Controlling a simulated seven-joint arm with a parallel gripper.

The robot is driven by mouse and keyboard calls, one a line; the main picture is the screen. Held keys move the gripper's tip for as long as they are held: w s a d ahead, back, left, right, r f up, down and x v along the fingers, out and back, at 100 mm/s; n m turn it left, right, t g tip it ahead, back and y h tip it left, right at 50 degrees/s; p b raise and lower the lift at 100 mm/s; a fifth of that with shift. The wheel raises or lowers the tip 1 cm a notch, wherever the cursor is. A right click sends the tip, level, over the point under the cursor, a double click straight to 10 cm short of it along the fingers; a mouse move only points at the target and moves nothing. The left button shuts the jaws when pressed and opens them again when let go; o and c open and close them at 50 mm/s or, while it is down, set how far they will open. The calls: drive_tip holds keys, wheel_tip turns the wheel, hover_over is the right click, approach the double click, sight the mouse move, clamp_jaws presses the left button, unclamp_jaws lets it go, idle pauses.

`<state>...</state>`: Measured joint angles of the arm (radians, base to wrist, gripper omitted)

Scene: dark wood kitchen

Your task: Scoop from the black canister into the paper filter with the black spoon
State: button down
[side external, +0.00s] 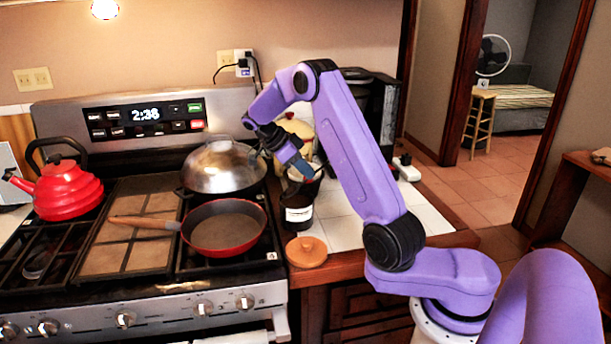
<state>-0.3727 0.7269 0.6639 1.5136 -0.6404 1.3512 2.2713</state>
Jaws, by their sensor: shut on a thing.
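The black canister (298,214), a dark jar with a white label, stands upright on the white tile counter just right of the stove. My gripper (303,172) points down above the canister's mouth, with its fingers close together. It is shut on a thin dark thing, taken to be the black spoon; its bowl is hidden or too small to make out. I cannot tell whether it reaches inside the canister. A pale cream shape (297,128) behind my gripper may be the paper filter, but it is partly covered and unclear.
A round wooden lid (306,252) lies at the counter's front edge. A red pan (226,226), a domed lidded pan (222,167) and a red kettle (68,190) stand on the stove. A black appliance (385,110) stands behind my arm. Tiles right of the canister look clear.

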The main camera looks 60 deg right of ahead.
drive_tip(key=shift+d+r, duration=0.1)
drive_tip(key=shift+r, duration=0.6)
drive_tip(key=shift+s+d+r, duration=0.1)
drive_tip(key=shift+s+r, duration=0.05)
drive_tip(key=shift+r, duration=0.2)
drive_tip(key=shift+s+d+r+t+y, duration=0.35)
drive_tip(key=shift+r+t+y, duration=0.05)
drive_tip(key=shift+t+y, duration=0.2)
drive_tip(key=shift+s+d+r+t+y, duration=0.35)
drive_tip(key=shift+t+y, duration=0.25)
drive_tip(key=w+d+n+t, duration=0.1)
drive_tip(key=w+d+n, duration=0.25)
drive_tip(key=d, duration=0.45)
drive_tip(key=w+d+n+t, duration=0.1)
drive_tip(key=w+d+n, duration=0.3)
drive_tip(key=d, duration=0.5)
drive_tip(key=shift+w+a+r+m+g+h, duration=0.1)
drive_tip(key=shift+w+a+m+g+h, duration=0.25)
drive_tip(key=shift+a+h, duration=0.75)
drive_tip(key=shift+w+a+r+m+g+h, duration=0.15)
drive_tip(key=shift+w+a+g+h, duration=0.25)
drive_tip(key=shift+h, duration=1.3)
drive_tip(key=shift+w+a+f+m+g+h, duration=0.1)
drive_tip(key=shift+w+a+m+g+h, duration=0.25)
drive_tip(key=shift+a+h, duration=0.8)
drive_tip(key=shift+d+r+h, duration=0.1)
drive_tip(key=shift+d+h, duration=0.1)
drive_tip(key=shift+h, duration=0.05)
